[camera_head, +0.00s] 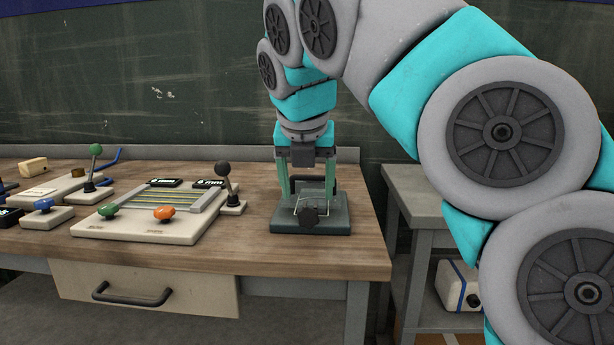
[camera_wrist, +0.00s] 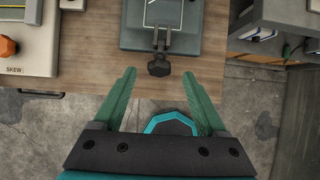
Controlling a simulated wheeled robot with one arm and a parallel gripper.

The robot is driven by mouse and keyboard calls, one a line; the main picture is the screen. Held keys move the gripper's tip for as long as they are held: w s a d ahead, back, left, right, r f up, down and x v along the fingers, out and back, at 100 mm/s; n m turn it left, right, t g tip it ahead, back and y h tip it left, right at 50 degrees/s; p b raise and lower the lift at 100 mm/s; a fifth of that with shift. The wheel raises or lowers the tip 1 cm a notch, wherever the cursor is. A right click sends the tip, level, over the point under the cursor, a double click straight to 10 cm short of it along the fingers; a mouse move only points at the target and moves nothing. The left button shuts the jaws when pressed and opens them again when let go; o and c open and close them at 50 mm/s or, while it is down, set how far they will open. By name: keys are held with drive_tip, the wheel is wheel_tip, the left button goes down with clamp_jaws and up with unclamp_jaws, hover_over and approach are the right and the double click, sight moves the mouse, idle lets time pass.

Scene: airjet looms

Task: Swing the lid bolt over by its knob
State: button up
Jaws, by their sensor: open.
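A dark grey-green box (camera_head: 338,225) sits near the right front of the wooden bench. The height gap is hard to judge.
More levers and blocks stand farther left. A grey side table (camera_head: 410,190) stands at the right. The bench front by the box is clear.

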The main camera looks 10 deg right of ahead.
sight(309, 209)
drive_tip(key=shift+x, duration=2.85)
drive_tip(key=shift+f, duration=0.1)
drive_tip(key=shift+c, duration=0.2)
drive_tip(key=c, duration=0.9)
